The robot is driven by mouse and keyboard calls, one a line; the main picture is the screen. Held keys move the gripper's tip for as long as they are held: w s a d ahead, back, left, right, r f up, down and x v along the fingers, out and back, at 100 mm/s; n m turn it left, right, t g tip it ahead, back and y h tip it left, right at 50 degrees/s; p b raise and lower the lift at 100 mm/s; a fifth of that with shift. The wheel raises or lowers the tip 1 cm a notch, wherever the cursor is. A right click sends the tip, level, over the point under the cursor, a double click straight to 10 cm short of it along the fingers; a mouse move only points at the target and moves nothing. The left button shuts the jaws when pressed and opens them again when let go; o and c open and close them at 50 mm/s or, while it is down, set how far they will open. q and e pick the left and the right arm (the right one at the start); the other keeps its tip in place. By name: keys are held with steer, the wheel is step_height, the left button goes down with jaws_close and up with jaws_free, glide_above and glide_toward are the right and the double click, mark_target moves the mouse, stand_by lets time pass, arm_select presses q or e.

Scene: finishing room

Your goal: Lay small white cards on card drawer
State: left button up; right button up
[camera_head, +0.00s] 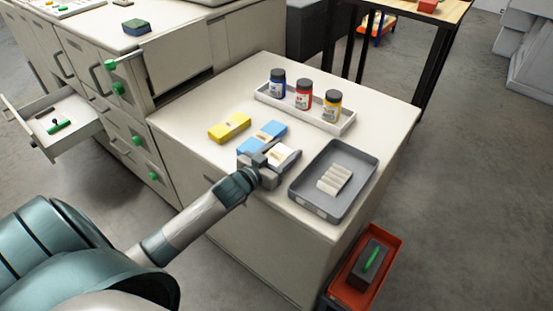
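My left gripper (279,155) is over the cabinet top, with its fingers on either side of a small white piece (282,153), perhaps a card. I cannot tell whether the fingers touch it or are closed on it. Several white pieces (335,179) lie in a row in a grey tray (352,154) to the right of the gripper. An open drawer (72,139) at the far left holds a green-handled item and a dark item; I cannot tell if it is the card drawer. My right gripper is out of view.
A blue block (273,129) and a yellow block (230,127) lie beside the gripper. A white tray (346,124) with blue, red and yellow bottles stands behind. A red bin (345,291) is on the floor at lower right. The front left of the cabinet top (185,128) is clear.

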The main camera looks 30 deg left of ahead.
arm_select(q)
steer(key=c, duration=0.8)
steer(key=shift+o, duration=0.2)
steer(key=shift+r, duration=0.9)
step_height(320, 180, up, 3)
steer(key=shift+f, duration=0.15)
steer(key=s+d+r, duration=0.1)
steer(key=d+r, duration=0.2)
steer(key=d, duration=0.2)
steer(key=s+d+r+b, duration=0.1)
steer(key=s+d+r, duration=0.1)
steer(key=d, duration=0.4)
steer(key=shift+r, duration=0.8)
steer(key=shift+s+d, duration=0.15)
